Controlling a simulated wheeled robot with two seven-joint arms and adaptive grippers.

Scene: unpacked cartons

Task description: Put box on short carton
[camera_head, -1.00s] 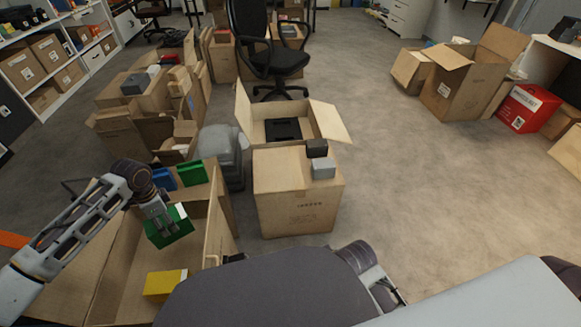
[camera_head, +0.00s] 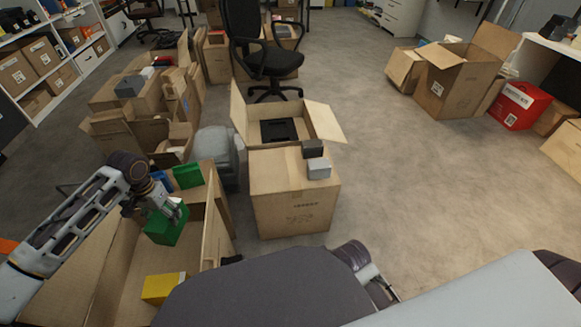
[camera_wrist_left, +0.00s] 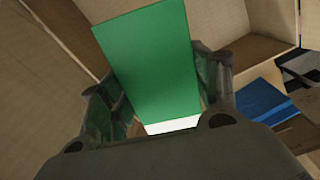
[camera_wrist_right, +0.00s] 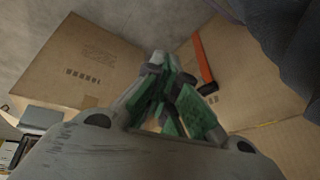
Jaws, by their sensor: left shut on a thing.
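My left gripper (camera_head: 172,210) is shut on a green box (camera_head: 164,229) over the open carton (camera_head: 118,277) at lower left. In the left wrist view the green box (camera_wrist_left: 150,60) sits between the two fingers (camera_wrist_left: 160,105). A closed short carton (camera_head: 292,208) stands upright at the middle, right of the open carton. A dark grey box (camera_head: 313,148) and a light grey box (camera_head: 319,168) rest on its top. In the right wrist view my right gripper (camera_wrist_right: 160,70) is shut and empty, with a carton (camera_wrist_right: 80,65) beyond it.
A yellow box (camera_head: 163,287) lies inside the open carton. Another green box (camera_head: 187,176) and a blue box (camera_head: 162,180) are near its far end. An open-flapped carton (camera_head: 322,120) with a black item stands behind the short carton.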

